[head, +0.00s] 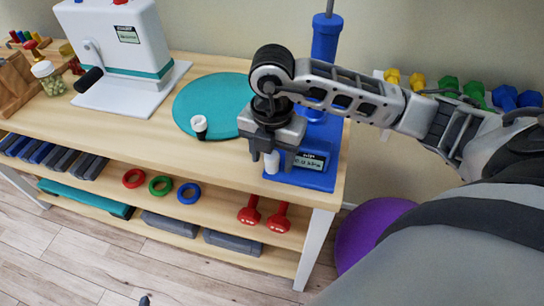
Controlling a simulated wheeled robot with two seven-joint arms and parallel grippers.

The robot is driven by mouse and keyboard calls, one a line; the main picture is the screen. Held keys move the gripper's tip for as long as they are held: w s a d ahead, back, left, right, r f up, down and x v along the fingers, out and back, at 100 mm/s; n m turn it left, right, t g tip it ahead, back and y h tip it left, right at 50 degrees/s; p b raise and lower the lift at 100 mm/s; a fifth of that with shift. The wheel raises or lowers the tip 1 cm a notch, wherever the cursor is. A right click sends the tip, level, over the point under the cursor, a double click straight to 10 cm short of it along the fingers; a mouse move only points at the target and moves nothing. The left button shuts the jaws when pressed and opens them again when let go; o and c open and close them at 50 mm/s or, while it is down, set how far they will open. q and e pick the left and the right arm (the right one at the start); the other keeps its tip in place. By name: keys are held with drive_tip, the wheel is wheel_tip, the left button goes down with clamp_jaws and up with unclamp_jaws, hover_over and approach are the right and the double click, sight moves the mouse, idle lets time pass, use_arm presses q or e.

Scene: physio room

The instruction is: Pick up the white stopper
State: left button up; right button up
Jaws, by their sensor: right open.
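My right gripper (271,153) points down over the right end of the wooden bench, at the front of a blue device. Its jaws are open. A small white upright piece (271,163) shows between and below the fingers and looks like the white stopper. Its upper part is hidden by the gripper, and I cannot tell whether the fingers touch it. A second small white-and-black piece (199,126) stands on the teal disc to the left, apart from the gripper. My left gripper does not show clearly.
The blue device (317,172) with its tall column stands close behind and right of the gripper. The teal disc (213,97) lies left of it. A white machine (130,45) and a lidded jar (50,79) stand farther left. The bench's (130,128) front middle is clear.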

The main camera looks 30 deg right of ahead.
drive_tip(key=c, duration=1)
drive_tip(key=shift+r, duration=0.1)
